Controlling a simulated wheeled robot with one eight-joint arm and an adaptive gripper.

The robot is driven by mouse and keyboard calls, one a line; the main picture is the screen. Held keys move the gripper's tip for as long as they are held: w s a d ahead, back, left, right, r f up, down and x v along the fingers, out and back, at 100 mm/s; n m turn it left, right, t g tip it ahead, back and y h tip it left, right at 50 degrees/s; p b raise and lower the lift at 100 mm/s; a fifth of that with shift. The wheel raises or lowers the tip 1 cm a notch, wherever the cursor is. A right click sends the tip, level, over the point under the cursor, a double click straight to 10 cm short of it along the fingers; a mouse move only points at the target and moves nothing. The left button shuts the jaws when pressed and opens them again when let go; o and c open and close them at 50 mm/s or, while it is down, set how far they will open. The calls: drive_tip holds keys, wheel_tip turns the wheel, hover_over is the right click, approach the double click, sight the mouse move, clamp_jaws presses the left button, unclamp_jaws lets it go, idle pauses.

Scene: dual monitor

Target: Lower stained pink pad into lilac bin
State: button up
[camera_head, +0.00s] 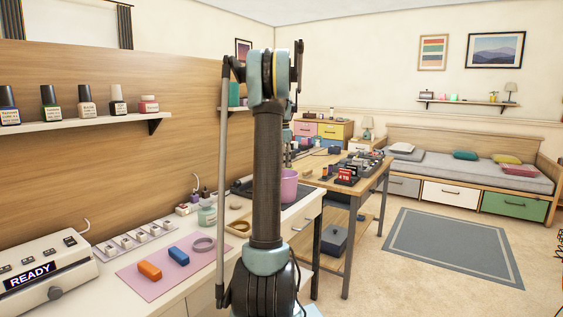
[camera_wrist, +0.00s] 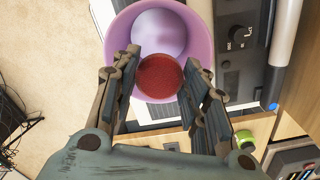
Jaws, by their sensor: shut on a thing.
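The lilac bin (camera_head: 290,187) stands on the white counter, partly behind my arm in the head view. In the wrist view its open mouth and rim (camera_wrist: 117,35) fill the upper middle. My gripper (camera_wrist: 161,75) is shut on the round pad (camera_wrist: 160,78), which looks dark red and speckled. The pad is between the two fingers and overlaps the near part of the bin's mouth in the wrist view. Its height relative to the rim is hard to tell. My arm hides the gripper and pad in the head view.
A dark device with a knob (camera_wrist: 237,37) stands close beside the bin in the wrist view. A green cup-like item (camera_wrist: 244,140) is lower right.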

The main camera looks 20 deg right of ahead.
drive_tip(key=shift+f, duration=5.35)
drive_tip(key=shift+f, duration=2.5)
drive_tip(key=o, duration=0.8)
